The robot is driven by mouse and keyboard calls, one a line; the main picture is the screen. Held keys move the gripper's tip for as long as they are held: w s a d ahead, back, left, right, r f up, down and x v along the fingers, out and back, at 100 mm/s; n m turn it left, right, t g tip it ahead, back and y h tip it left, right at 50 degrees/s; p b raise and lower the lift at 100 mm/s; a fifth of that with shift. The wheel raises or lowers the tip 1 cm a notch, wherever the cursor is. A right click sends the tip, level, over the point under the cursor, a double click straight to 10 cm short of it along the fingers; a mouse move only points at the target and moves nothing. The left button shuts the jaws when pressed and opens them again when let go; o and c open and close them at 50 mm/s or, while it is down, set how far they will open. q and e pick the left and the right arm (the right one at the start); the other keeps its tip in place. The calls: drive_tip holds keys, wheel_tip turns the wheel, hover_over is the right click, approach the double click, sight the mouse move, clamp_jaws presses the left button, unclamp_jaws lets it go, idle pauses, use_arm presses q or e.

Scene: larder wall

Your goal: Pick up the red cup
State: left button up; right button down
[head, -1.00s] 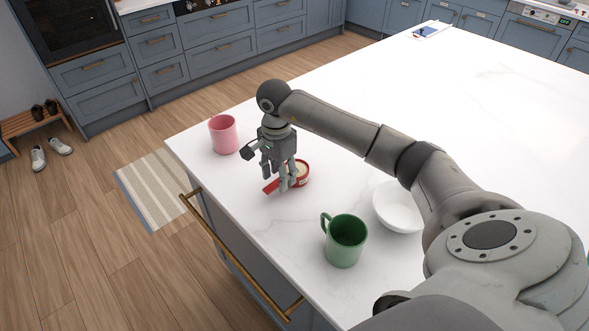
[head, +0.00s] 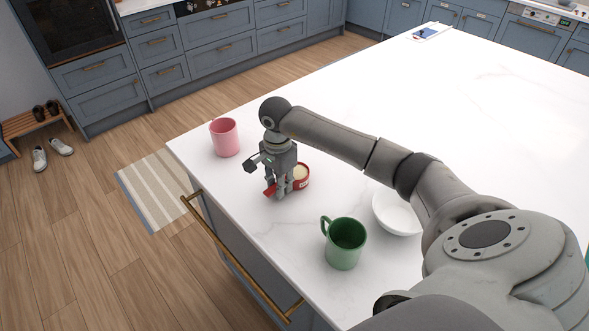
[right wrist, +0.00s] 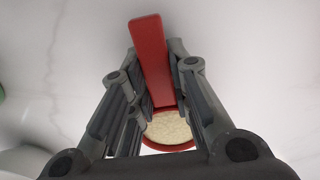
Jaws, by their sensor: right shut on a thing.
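The red cup (head: 303,183) is a small round cup with a flat straight handle and a pale, grainy filling. It is on the white counter, partly hidden behind my right gripper in the head view. My right gripper (head: 281,191) points down and is shut on the cup's handle. In the right wrist view the red handle (right wrist: 149,58) runs between the fingers of the gripper (right wrist: 163,103), and the cup's round bowl (right wrist: 168,130) shows below it. My left gripper is not in view.
A pink mug (head: 224,138) stands behind and left of the cup, near the counter edge. A green mug (head: 344,243) and a white bowl (head: 397,212) stand to the right and nearer. The far part of the white counter (head: 430,110) is mostly clear.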

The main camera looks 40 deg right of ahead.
drive_tip(key=shift+r, duration=0.15)
drive_tip(key=shift+w+r+b, duration=0.1)
drive_tip(key=shift+r+b, duration=0.4)
drive_tip(key=shift+b, duration=0.1)
drive_tip(key=s+d+r, duration=0.2)
drive_tip(key=d+r, duration=0.4)
drive_tip(key=r, duration=0.3)
drive_tip(key=s+d+r, duration=0.3)
drive_tip(key=d+r, duration=0.4)
drive_tip(key=r, duration=0.1)
drive_tip(key=shift+r+p, duration=0.35)
drive_tip(key=shift+r, duration=0.05)
drive_tip(key=shift+w+d, duration=0.1)
